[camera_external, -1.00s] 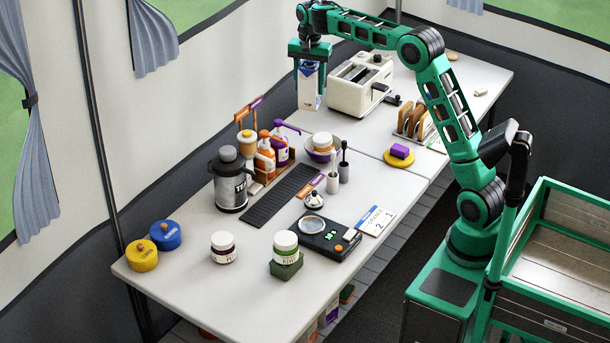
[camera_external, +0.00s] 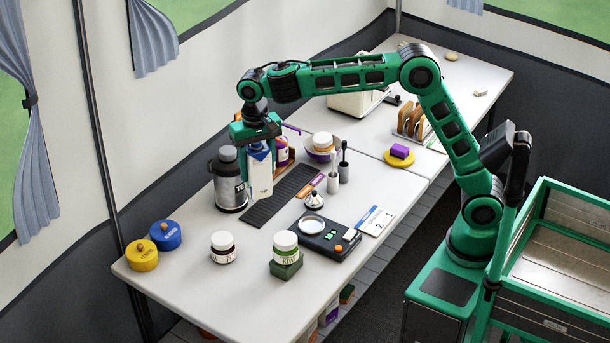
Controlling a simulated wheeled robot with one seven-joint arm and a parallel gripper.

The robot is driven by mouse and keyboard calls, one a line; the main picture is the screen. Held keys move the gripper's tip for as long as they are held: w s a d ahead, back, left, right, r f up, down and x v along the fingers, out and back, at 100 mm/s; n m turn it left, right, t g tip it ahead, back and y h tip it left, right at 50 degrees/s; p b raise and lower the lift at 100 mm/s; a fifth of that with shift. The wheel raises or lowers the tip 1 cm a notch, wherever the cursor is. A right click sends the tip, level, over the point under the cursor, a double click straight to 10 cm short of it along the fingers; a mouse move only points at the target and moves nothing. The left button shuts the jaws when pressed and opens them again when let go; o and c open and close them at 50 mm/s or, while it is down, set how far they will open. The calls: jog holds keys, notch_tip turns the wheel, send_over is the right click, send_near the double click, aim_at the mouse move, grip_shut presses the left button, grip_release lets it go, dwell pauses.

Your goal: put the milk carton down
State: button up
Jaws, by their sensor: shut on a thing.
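The milk carton (camera_external: 259,174) is white with a blue top and hangs upright in my gripper (camera_external: 256,140). My gripper is shut on its upper part. In the picture the carton is just right of the steel vacuum jug (camera_external: 230,190) and in front of the bottles. Its lower end overlaps the black slatted mat (camera_external: 280,199); I cannot tell whether it touches anything there.
Yellow (camera_external: 142,257) and blue (camera_external: 166,236) tins are at the left. The table (camera_external: 195,290) is clear at the front left.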

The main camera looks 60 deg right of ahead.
jog(key=s+a+n, duration=0.3)
jog(key=s+a, duration=0.8)
jog(key=a, duration=0.1)
jog(key=shift+s, duration=0.3)
jog(key=s+a+n, duration=0.1)
jog(key=s+a, duration=0.1)
jog(key=s, duration=0.2)
jog(key=s+a+n, duration=0.1)
jog(key=s+a, duration=0.2)
jog(key=s, duration=0.1)
jog(key=s+a+n, duration=0.1)
jog(key=s+a, duration=0.1)
jog(key=s, duration=0.3)
jog(key=shift+a, duration=0.25)
notch_tip(320, 180, down, 11)
jog(key=shift+w+d+f, duration=0.9)
jog(key=shift+w+f, duration=0.85)
jog(key=shift+f, duration=0.1)
jog(key=shift+w+d+f, duration=0.85)
jog(key=shift+w+f, duration=0.9)
jog(key=shift+f, duration=0.1)
jog(key=shift+w+d+f, duration=0.9)
jog(key=shift+w+f, duration=0.85)
jog(key=shift+f, duration=0.1)
jog(key=o, duration=1.1)
jog(key=shift+f, duration=0.15)
